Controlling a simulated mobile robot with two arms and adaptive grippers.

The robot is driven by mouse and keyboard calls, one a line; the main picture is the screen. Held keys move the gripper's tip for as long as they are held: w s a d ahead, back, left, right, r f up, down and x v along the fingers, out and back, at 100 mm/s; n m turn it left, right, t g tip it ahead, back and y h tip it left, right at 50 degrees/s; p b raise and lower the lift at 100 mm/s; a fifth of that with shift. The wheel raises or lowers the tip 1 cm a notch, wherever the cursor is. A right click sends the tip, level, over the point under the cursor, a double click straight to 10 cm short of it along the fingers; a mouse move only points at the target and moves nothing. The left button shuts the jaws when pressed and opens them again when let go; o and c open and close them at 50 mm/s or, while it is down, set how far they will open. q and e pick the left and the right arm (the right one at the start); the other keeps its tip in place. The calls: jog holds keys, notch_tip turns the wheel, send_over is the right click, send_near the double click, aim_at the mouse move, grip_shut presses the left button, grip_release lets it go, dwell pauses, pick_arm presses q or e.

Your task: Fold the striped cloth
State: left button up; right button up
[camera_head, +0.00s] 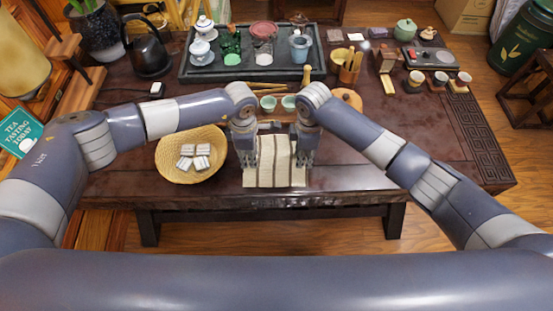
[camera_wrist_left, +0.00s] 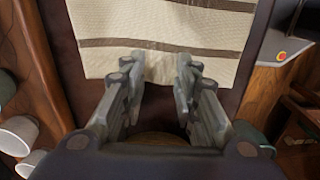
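The striped cloth (camera_head: 274,163) is cream with brown stripes and lies near the front edge of the dark tea table (camera_head: 350,178). My left gripper (camera_head: 248,158) points down at its left edge. In the left wrist view the cloth (camera_wrist_left: 165,30) shows ahead of the left gripper (camera_wrist_left: 158,65), whose fingers are spread apart, with part of the cloth's edge between the tips. My right gripper (camera_head: 303,157) points down at the cloth's right edge; its finger gap is too small to judge. The grippers hide parts of both side edges.
A woven basket (camera_head: 172,168) with several wrapped pieces stands left of the cloth. Two small green cups (camera_head: 268,103) stand behind it. A dark tea tray (camera_head: 225,73) with teaware is farther back. The table right of my right gripper is mostly clear.

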pick_arm(q)
jog(key=shift+f, duration=0.2)
grip_shut()
pick_arm(e)
jog(key=shift+f, duration=0.2)
grip_shut()
pick_arm(q)
jog(key=shift+r, duration=0.15)
pick_arm(e)
jog(key=shift+r, duration=0.15)
dwell(0.3)
